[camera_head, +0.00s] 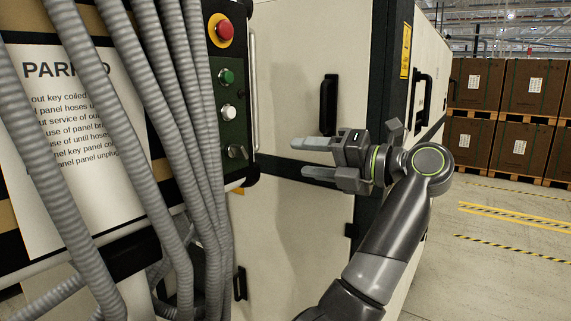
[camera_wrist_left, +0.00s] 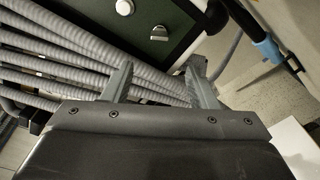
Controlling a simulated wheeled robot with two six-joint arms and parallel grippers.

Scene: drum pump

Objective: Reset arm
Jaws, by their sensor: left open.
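My left gripper (camera_head: 306,158) is open and empty, its fingers pointing left in front of the pale cabinet door. Its two fingertips (camera_wrist_left: 158,78) stand apart in the left wrist view, with nothing between them. The gripper is to the right of the control panel (camera_head: 213,130), apart from it in the head view. The panel carries a red button (camera_head: 224,30), a green button (camera_head: 226,76), a white button (camera_head: 228,112) and a metal key switch (camera_head: 237,152). The white button (camera_wrist_left: 125,7) and switch (camera_wrist_left: 159,33) also show in the left wrist view. My right gripper is not in view.
Grey ribbed hoses (camera_head: 150,60) hang at the left, partly covering a white "PARKED" sign (camera_head: 70,140). The cabinet door (camera_head: 290,60) has a black handle (camera_head: 329,104). Brown boxes (camera_head: 480,85) are stacked at the far right. The floor there (camera_head: 500,200) is clear.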

